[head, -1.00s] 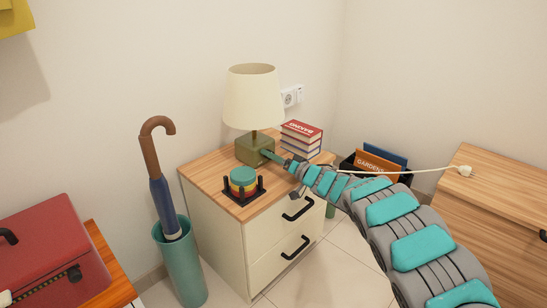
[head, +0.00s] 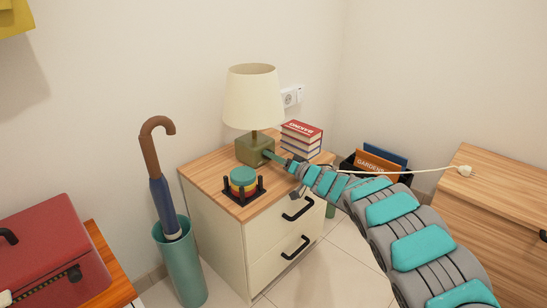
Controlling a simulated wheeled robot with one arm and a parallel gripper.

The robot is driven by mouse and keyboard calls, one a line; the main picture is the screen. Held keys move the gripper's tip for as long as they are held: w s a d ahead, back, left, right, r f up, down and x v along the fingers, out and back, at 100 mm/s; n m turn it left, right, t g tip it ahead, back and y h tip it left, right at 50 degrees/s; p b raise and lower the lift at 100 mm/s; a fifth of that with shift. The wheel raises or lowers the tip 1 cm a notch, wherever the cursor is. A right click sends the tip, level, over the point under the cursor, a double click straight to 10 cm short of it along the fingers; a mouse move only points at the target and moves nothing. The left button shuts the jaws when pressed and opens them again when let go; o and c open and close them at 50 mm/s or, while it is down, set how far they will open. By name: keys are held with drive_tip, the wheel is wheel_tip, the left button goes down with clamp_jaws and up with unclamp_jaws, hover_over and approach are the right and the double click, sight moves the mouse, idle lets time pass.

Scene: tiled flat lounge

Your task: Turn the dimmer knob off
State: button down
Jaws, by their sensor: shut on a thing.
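The table lamp has a cream shade (head: 253,97) and a square olive-green base (head: 249,151). It stands on the wooden top of a small white cabinet (head: 205,173). My gripper (head: 269,155) reaches in from the right and its tip is against the right-hand face of the lamp base. It is shut on the dimmer knob there. The knob itself is hidden by the fingers, so I cannot see its angle. The shade shows no clear glow.
A stacked disc toy (head: 243,181) on a black pegged stand is in front of the lamp. An umbrella (head: 160,190) in a teal holder (head: 183,267) is left of the cabinet. A plug (head: 465,171) lies on the right-hand cabinet.

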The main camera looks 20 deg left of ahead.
drive_tip(key=shift+n, duration=0.3)
drive_tip(key=n+b, duration=0.1)
drive_tip(key=n, duration=0.4)
drive_tip(key=shift+n, duration=0.3)
drive_tip(key=n+b, duration=0.1)
drive_tip(key=n, duration=0.1)
drive_tip(key=n+b, duration=0.2)
drive_tip(key=n, duration=0.1)
drive_tip(key=shift+s+f, duration=0.1)
drive_tip(key=shift+f, duration=0.1)
drive_tip(key=n+b, duration=0.2)
drive_tip(key=n, duration=0.2)
drive_tip(key=shift+b, duration=0.35)
drive_tip(key=n+b, duration=0.3)
drive_tip(key=shift+n, duration=0.3)
drive_tip(key=n+b, duration=0.2)
drive_tip(key=n, duration=0.1)
drive_tip(key=shift+n+b, duration=0.35)
drive_tip(key=shift+n, duration=0.65)
drive_tip(key=shift+s+r, duration=0.1)
